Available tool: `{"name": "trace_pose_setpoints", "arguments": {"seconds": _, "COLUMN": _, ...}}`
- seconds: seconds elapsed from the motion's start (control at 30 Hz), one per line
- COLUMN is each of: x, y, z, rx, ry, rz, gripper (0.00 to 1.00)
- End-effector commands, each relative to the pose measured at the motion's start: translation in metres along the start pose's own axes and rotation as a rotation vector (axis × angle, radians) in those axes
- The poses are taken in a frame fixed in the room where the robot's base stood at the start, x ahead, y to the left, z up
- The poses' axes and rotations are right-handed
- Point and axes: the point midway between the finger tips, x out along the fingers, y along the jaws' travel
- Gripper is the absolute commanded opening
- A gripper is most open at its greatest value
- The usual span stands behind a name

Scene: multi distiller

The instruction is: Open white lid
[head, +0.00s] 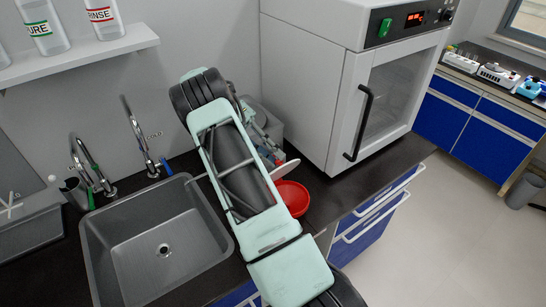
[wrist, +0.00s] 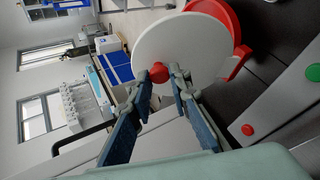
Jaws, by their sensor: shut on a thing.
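The white lid (wrist: 190,42) is a round disc with a red knob (wrist: 158,73) at its middle. My gripper (wrist: 163,79) is shut on the red knob, with a finger on each side of it. The lid appears tilted and raised off the red container (wrist: 236,62), which shows behind its edge. In the head view the lid's pale edge (head: 286,168) shows just above the red bowl-like container (head: 293,198) on the dark counter. My arm hides most of the gripper and part of the container there.
A white oven-like cabinet (head: 340,100) with a glass door and black handle stands right of the container. A grey sink (head: 155,240) with taps lies to the left. A shelf with bottles (head: 80,50) hangs at upper left. The counter's front edge is close.

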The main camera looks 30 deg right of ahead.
Motion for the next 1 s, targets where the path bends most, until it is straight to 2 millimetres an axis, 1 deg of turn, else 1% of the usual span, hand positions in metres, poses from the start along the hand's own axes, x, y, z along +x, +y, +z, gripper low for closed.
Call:
{"name": "trace_pose_setpoints", "arguments": {"seconds": 0.43, "x": -0.009, "y": -0.006, "z": -0.007, "rx": -0.042, "ry": -0.043, "rz": 0.099, "gripper": 0.0}}
{"name": "trace_pose_setpoints", "arguments": {"seconds": 1.0, "x": -0.011, "y": -0.006, "z": -0.008, "rx": -0.048, "ry": -0.05, "rz": 0.114, "gripper": 0.0}}
